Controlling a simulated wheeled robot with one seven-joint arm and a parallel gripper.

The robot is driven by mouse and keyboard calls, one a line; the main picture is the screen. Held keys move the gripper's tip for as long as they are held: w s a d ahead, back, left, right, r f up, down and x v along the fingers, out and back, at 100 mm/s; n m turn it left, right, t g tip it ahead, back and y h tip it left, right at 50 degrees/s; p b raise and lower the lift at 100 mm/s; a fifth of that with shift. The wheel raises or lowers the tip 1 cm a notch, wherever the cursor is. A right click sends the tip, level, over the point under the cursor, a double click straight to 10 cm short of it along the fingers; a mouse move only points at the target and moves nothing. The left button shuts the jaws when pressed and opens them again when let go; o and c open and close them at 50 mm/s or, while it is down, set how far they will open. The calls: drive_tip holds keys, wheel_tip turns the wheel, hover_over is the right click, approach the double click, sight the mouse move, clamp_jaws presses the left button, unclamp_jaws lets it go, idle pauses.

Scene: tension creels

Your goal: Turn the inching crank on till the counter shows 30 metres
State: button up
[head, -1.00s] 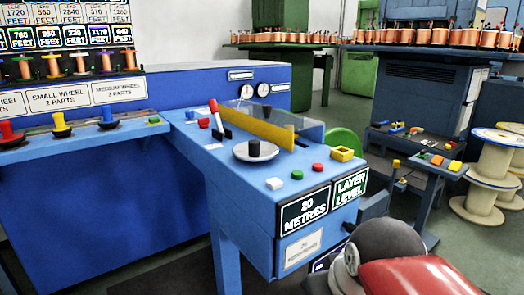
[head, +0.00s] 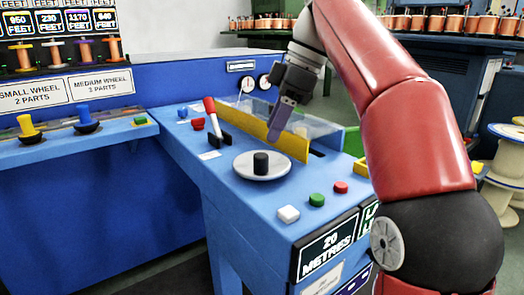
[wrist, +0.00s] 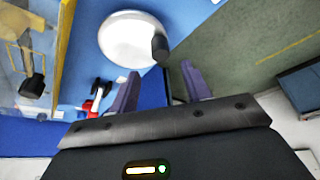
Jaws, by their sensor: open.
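The inching crank is a pale round disc (head: 248,166) with an upright black knob (head: 261,161) on the blue bench top. In the wrist view the disc (wrist: 124,38) is at the top, with the black knob (wrist: 160,47) at its right edge. The counter (head: 327,248) on the bench front reads 20 METRES. My gripper (head: 276,132) hangs above and behind the disc in the head view, apart from it. In the wrist view its two purple fingers (wrist: 160,82) are spread, with nothing between them and the knob beyond their tips.
A yellow guard bar (head: 254,128) with a clear cover runs behind the disc. A red-handled lever (head: 215,118) stands left of it. White (head: 288,213), green (head: 317,199) and red (head: 341,187) buttons line the front edge. The space just above the disc is free.

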sight(260, 155)
drive_tip(key=shift+x, duration=3.8)
drive_tip(key=c, duration=1)
